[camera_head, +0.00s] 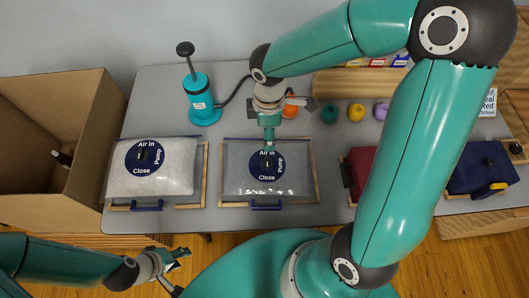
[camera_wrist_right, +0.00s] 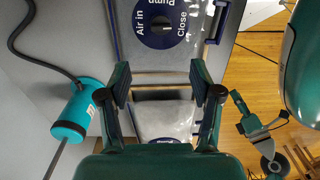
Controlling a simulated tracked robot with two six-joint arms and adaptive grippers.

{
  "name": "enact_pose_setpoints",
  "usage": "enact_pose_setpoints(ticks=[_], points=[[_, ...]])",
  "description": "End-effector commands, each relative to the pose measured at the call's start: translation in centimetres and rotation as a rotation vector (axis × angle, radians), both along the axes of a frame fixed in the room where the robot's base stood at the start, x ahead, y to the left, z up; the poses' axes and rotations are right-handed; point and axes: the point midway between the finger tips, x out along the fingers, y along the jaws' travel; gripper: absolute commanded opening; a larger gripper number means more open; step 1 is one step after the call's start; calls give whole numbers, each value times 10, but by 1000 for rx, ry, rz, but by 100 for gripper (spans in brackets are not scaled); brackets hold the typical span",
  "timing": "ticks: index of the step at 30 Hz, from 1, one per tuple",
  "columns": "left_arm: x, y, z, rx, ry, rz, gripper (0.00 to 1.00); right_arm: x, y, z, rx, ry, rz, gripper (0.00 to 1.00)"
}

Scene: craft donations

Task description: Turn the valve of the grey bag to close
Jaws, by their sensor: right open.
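The grey bag (camera_head: 237,172) lies flat on a board in the middle of the table. Its round navy valve dial (camera_head: 255,173), marked Air in, Pump and Close, also shows in the right wrist view (camera_wrist_right: 182,40). My right gripper (camera_head: 268,150) is over the dial in the head view and partly hides the valve knob. In the wrist view its fingers (camera_wrist_right: 163,92) are open and empty, with the dial beyond them. I cannot tell if they touch the knob. My left gripper (camera_head: 180,258) hangs open and empty in front of the table.
A whiter bag (camera_head: 175,180) with a similar dial lies left. A teal pump (camera_head: 202,100) with a black hose stands behind. Yarn balls (camera_head: 356,112) sit at the back. Red (camera_head: 361,165) and navy (camera_head: 478,172) bags lie right. A cardboard box (camera_head: 98,150) stands far left.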

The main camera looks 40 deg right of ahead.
Motion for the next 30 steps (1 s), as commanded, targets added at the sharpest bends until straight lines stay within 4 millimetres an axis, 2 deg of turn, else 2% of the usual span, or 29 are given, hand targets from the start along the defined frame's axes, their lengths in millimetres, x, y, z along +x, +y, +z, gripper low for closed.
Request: enact_pose_setpoints(ticks=[12, 18, 24, 30], points=[[0, 0, -5, 0, -1, 0, 40, 0, 3, -92, 3, 7, 7, 65], [0, 0, -12, 0, -1, 0, 40, 1, 3, -127, 3, 4, 6, 65], [0, 0, -15, 0, -1, 0, 40, 2, 3, -142, 2, 1, 6, 65], [0, 0, -15, 0, -1, 0, 40, 2, 3, -145, 3, -1, 6, 65]])
